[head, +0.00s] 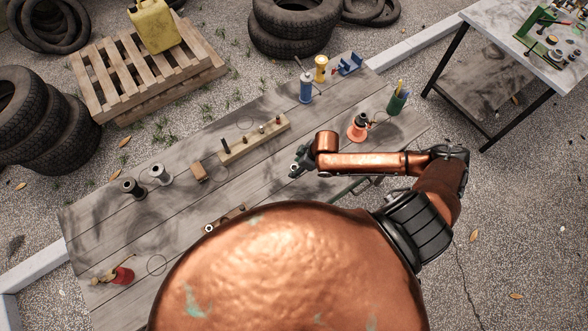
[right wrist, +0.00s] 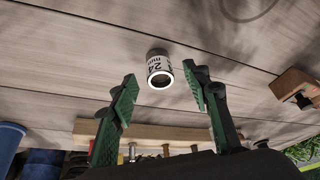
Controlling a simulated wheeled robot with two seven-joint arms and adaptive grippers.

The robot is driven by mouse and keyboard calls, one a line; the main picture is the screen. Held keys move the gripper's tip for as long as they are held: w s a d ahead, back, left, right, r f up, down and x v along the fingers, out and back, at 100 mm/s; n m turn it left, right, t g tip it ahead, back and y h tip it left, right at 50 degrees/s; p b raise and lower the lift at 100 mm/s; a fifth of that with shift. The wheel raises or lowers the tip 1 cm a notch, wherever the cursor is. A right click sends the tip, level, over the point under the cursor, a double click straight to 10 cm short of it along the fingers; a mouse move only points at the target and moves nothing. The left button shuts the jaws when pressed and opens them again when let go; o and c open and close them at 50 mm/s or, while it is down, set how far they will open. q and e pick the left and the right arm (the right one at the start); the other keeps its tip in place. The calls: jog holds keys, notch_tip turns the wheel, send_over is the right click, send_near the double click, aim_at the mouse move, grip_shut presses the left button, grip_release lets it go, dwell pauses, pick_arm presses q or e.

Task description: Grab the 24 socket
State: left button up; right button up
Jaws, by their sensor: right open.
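The 24 socket (right wrist: 159,68) is a small cylinder on the grey plank table, with a pale label reading 24 and a round end with a bright rim. In the right wrist view it sits beyond and between the fingertips of my right gripper (right wrist: 163,90), which is open and empty. The fingers do not appear to touch it. In the head view my right gripper (head: 298,162) hangs over the middle of the table; I cannot make out the socket clearly there. My left gripper is not in view.
A wooden rail with several pegs (head: 253,138) lies beside my right gripper.

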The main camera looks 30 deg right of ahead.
jog(key=shift+w+a+f, duration=0.2)
jog(key=shift+w+f, duration=0.05)
jog(key=shift+f, duration=0.4)
jog(key=shift+w+a+f, duration=0.1)
jog(key=shift+f, duration=0.3)
jog(key=c, duration=0.6)
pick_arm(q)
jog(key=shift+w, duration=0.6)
pick_arm(e)
grip_shut()
